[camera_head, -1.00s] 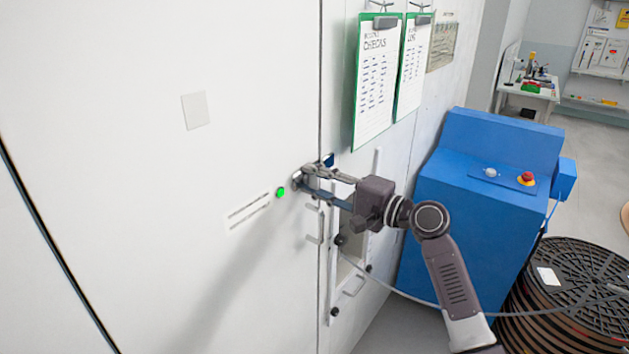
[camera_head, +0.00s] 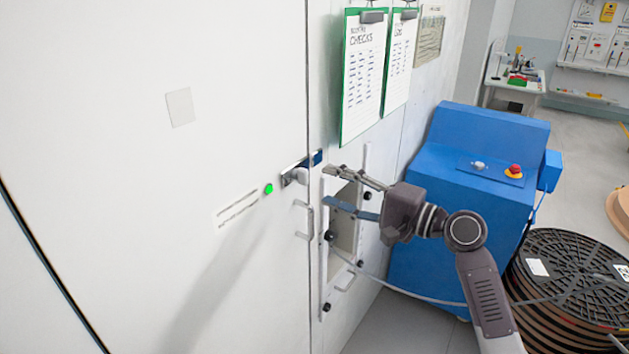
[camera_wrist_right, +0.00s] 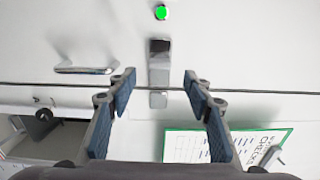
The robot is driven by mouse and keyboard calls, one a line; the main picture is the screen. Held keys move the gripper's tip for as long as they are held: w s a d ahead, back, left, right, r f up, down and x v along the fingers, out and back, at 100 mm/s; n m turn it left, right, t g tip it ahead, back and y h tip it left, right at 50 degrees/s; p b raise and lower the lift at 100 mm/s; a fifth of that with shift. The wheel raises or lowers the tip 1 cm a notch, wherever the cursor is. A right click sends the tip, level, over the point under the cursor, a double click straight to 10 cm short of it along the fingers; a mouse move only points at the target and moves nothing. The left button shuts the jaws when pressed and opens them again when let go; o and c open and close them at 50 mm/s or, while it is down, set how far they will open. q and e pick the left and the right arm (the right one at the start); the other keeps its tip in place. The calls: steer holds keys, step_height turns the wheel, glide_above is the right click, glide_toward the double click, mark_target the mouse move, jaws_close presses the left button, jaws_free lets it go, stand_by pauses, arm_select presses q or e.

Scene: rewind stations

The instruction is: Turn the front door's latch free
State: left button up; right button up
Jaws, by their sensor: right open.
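The front door (camera_head: 150,250) is a large white panel filling the left of the head view. Its latch (camera_head: 299,174) is a small grey metal piece by the door's right edge. A strip reaches across the seam to a dark blue end. In the right wrist view the latch (camera_wrist_right: 159,72) lies straight across the seam, between my fingers in the picture. My right gripper (camera_head: 329,187) is open and empty, to the right of the latch and apart from it; its fingers also show in the wrist view (camera_wrist_right: 160,85). My left gripper is not in view.
A green light (camera_head: 269,189) glows left of the latch. A door handle (camera_head: 304,220) sits below it. Green clipboards (camera_head: 363,75) hang above my right gripper. A blue machine (camera_head: 465,190) and a cable reel (camera_head: 570,270) stand at the right.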

steer(key=v, duration=0.3)
steer(key=shift+s+d, duration=0.2)
steer(key=shift+d, duration=0.15)
steer(key=s+d+f+m+h+b, duration=0.1)
steer(key=d+f+h, duration=0.2)
steer(key=f, duration=1.1)
steer(key=d+f+g+h+b, duration=0.1)
steer(key=d+f+h, duration=0.15)
steer(key=f, duration=1.15)
steer(key=s+d+f+m+h, duration=0.1)
steer(key=d+f+h, duration=0.2)
steer(key=f, duration=1.1)
steer(key=s+d+f+n+g+h+b, duration=0.1)
steer(key=s+d+f+n+g+h, duration=0.15)
steer(key=s+f, duration=1.3)
steer(key=s+d+f+n+g+h+b, duration=0.2)
steer(key=s+d+f+n+g, duration=0.15)
steer(key=s+f, duration=1.2)
steer(key=s+f+n+g, duration=0.1)
steer(key=s+f+n, duration=0.2)
steer(key=s, duration=0.8)
steer(key=s+f+n+g+h+b, duration=0.1)
steer(key=s+f+n, duration=0.2)
steer(key=s, duration=0.9)
step_height(320, 180, down, 4)
steer(key=shift+s+a+r+g+h, duration=0.1)
steer(key=shift+s+a+g+h, duration=0.05)
steer(key=shift+s+g+h, duration=0.15)
